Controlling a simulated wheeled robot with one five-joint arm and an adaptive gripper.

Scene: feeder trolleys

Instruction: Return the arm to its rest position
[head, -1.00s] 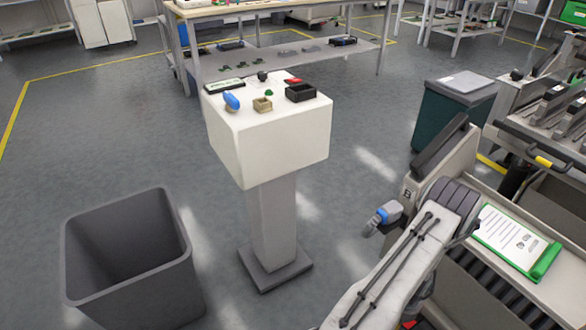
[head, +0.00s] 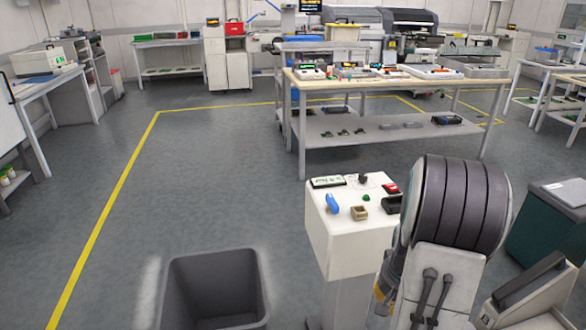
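My arm stands at the lower right in the head view, with its grey ribbed joint raised in front of the white pedestal's right side. Part of my gripper (head: 383,290) shows at the left edge of the arm, pointing down. Its fingertips are mostly hidden behind the arm, so I cannot tell whether it is open or shut, or whether it holds anything.
The white pedestal (head: 340,245) bears a blue object (head: 332,203), a tan block (head: 359,212) and other small items. A grey bin (head: 212,290) stands at the lower left. A dark green bin (head: 545,235) is at the right. The floor at left is clear.

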